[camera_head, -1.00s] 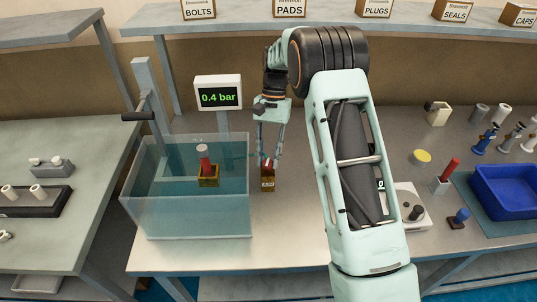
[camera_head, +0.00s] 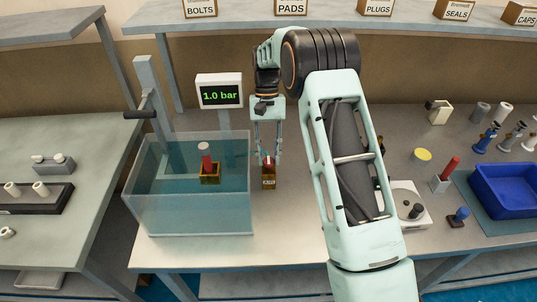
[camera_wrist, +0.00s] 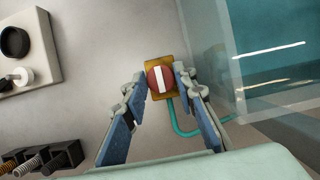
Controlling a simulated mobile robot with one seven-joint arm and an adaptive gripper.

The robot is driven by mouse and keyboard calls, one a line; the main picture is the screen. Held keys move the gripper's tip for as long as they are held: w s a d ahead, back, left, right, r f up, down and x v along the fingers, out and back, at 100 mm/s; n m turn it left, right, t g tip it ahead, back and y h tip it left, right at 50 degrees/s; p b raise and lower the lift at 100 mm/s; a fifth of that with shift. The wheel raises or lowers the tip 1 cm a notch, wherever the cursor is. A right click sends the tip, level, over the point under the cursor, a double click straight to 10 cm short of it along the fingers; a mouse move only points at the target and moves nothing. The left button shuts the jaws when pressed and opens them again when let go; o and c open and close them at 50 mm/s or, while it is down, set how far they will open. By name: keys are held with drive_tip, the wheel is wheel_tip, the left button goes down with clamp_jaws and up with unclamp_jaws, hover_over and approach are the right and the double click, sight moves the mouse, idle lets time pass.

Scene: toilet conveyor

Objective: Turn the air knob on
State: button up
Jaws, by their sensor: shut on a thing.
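The air knob (camera_wrist: 159,79) is red with a white bar and sits on a small brass-coloured block. In the wrist view it lies between the two blue-padded fingers of my gripper (camera_wrist: 160,84), which are shut on it. In the head view my gripper (camera_head: 268,158) points down over the block (camera_head: 268,182), and the fingers hide most of the knob. The pressure display (camera_head: 219,95) reads 1.0 bar in green.
A clear water tank (camera_head: 190,215) stands left of the knob, with a red-and-grey part (camera_head: 206,158) in a brass holder inside. A teal hose (camera_wrist: 178,130) runs from the block. A blue bin (camera_head: 510,192) and several small parts lie to the right.

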drive_tip(key=o, duration=1.1)
